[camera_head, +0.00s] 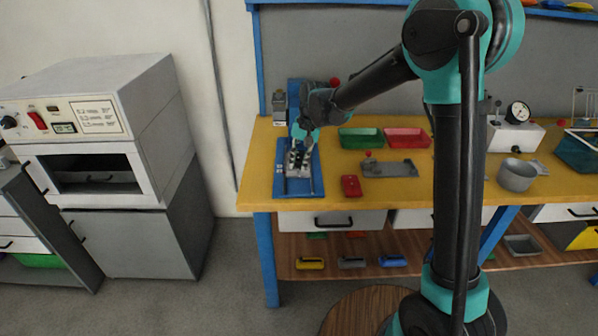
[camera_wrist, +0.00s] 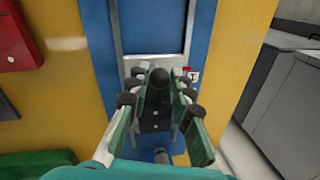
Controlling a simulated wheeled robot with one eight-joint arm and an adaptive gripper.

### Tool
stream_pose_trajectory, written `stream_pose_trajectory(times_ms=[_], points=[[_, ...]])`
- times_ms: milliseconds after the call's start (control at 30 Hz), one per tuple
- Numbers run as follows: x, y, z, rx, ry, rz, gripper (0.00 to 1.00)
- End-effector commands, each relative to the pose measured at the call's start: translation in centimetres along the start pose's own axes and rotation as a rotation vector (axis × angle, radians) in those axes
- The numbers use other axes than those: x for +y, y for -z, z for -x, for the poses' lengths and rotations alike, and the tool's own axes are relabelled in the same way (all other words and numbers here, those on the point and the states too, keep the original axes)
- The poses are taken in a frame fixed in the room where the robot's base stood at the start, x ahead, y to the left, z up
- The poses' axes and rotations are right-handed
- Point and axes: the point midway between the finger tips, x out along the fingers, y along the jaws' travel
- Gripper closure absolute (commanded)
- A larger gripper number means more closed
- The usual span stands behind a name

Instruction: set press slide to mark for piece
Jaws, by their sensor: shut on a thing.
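The press has a blue base (camera_head: 282,188) at the left end of the yellow bench, with a pale metal slide (camera_head: 296,181) between rails. In the wrist view the slide's grey metal plate (camera_wrist: 153,64) lies on the blue base (camera_wrist: 103,60). A small red and white mark tag (camera_wrist: 190,74) sits at the plate's right side. My gripper (camera_head: 300,147) reaches down over the slide. The fingers hide part of the plate.
A red block (camera_head: 351,186) lies right of the press; its red body also shows in the wrist view (camera_wrist: 20,35). A grey fixture (camera_head: 392,168), green tray (camera_head: 361,138), red tray (camera_head: 407,137) and grey pot (camera_head: 516,175) stand farther right. An oven (camera_head: 95,130) stands left, beyond a floor gap.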

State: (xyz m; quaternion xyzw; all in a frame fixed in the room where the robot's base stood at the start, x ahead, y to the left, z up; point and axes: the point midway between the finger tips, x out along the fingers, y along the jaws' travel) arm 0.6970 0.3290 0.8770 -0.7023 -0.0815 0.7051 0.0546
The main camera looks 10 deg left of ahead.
Motion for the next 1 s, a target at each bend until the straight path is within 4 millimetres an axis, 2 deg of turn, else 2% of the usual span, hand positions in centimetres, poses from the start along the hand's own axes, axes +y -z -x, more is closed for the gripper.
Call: stream_pose_trajectory(times_ms=[133,433,467,600,1000], points=[[-0.28,1.2,-0.04,0.0,0.001,0.001,1.0],[-0.27,1.24,-0.05,0.0,0.001,0.002,1.0],[-0.27,1.24,-0.05,0.0,0.001,0.002,0.77],[-0.26,1.23,-0.05,0.0,0.001,0.001,0.59],[-0.22,1.22,0.55,0.0,0.0,0.001,0.58]])
